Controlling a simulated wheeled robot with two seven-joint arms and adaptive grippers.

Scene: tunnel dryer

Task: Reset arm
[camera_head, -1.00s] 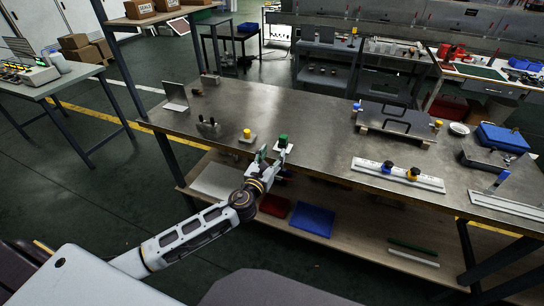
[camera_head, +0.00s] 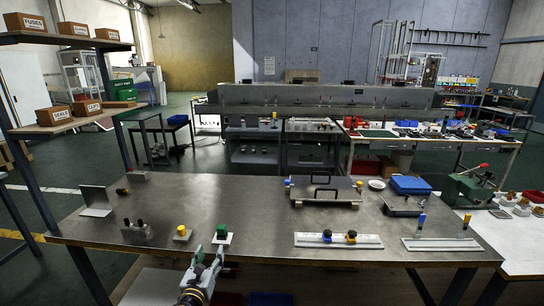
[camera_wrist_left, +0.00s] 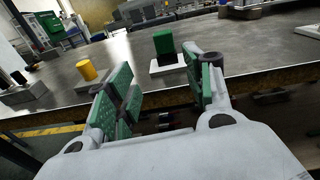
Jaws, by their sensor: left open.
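My left gripper (camera_head: 207,258) is at the front edge of the metal workbench (camera_head: 262,205), just below and in front of a green block on a white base (camera_head: 222,232). In the left wrist view its two green-padded fingers (camera_wrist_left: 163,90) are apart with nothing between them. The green block (camera_wrist_left: 163,41) stands upright beyond the fingertips, apart from them. A yellow knob on a grey base (camera_head: 182,231) is to its left; it also shows in the left wrist view (camera_wrist_left: 87,70). My right gripper is not in view.
A dark holder with pegs (camera_head: 136,231) and a bent metal plate (camera_head: 95,200) stand on the left. White rails with blue and yellow knobs (camera_head: 338,241) lie right. A plate with handles (camera_head: 325,190) and a blue box (camera_head: 410,185) are farther back. The bench middle is clear.

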